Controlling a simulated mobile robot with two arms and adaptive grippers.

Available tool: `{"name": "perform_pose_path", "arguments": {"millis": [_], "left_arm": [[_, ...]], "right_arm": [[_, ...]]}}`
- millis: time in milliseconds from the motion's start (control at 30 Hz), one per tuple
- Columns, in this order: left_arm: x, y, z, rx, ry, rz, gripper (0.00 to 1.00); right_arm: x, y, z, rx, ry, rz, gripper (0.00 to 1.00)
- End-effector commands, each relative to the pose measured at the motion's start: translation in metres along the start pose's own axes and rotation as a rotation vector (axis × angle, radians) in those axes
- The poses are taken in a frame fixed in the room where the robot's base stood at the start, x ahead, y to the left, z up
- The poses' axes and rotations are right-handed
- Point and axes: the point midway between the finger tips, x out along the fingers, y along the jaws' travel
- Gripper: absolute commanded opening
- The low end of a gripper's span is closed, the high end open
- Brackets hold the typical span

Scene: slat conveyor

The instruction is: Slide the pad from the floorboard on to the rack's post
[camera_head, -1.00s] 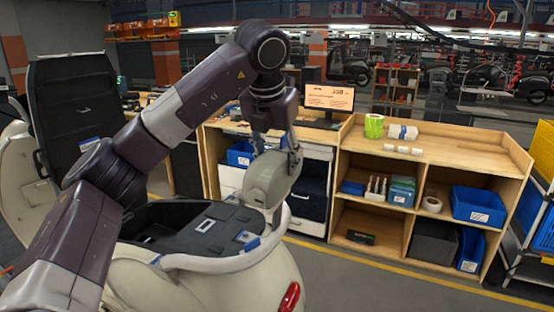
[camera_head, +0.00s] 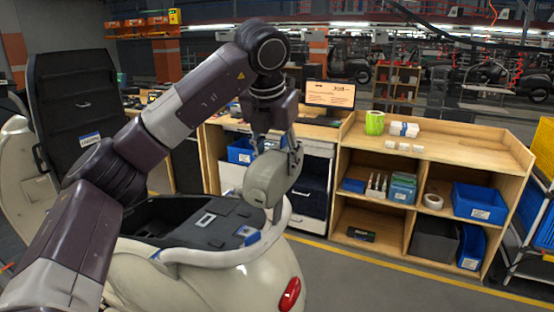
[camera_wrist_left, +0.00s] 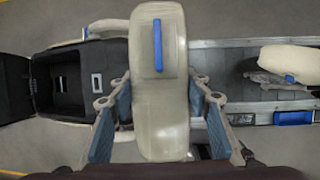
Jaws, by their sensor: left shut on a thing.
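My left gripper (camera_head: 272,148) is shut on the cream pad (camera_head: 268,182), which hangs below it over the rear of a cream scooter. The left wrist view shows the pad (camera_wrist_left: 160,115) between the two fingers, with a blue strip on its face. A pale tubular rack (camera_head: 215,262) curves around the scooter's tail just below the pad. The dark open part of the scooter (camera_wrist_left: 75,80) lies left of the pad in the left wrist view. I cannot single out the floorboard. My right gripper is not in view.
A wooden shelf unit (camera_head: 432,150) with blue bins (camera_head: 480,203) stands behind on the right. A monitor (camera_head: 330,94) is on the bench behind. Another cream part (camera_wrist_left: 290,62) lies on the slatted conveyor (camera_wrist_left: 230,62). Floor to the right of the scooter is clear.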

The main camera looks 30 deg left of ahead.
Motion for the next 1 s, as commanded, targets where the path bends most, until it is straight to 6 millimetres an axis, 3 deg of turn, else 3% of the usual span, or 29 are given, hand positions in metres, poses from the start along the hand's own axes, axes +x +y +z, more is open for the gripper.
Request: {"name": "perform_pose_path", "arguments": {"millis": [833,867,1000], "left_arm": [[0.018,0.000,-0.007,0.000,-0.003,-0.001,0.11],[0.018,0.000,-0.007,0.000,-0.003,-0.001,0.46],[0.018,0.000,-0.007,0.000,-0.002,-0.001,0.62]], "right_arm": [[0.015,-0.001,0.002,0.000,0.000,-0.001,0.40],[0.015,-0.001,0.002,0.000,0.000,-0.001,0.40],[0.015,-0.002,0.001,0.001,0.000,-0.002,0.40]]}}
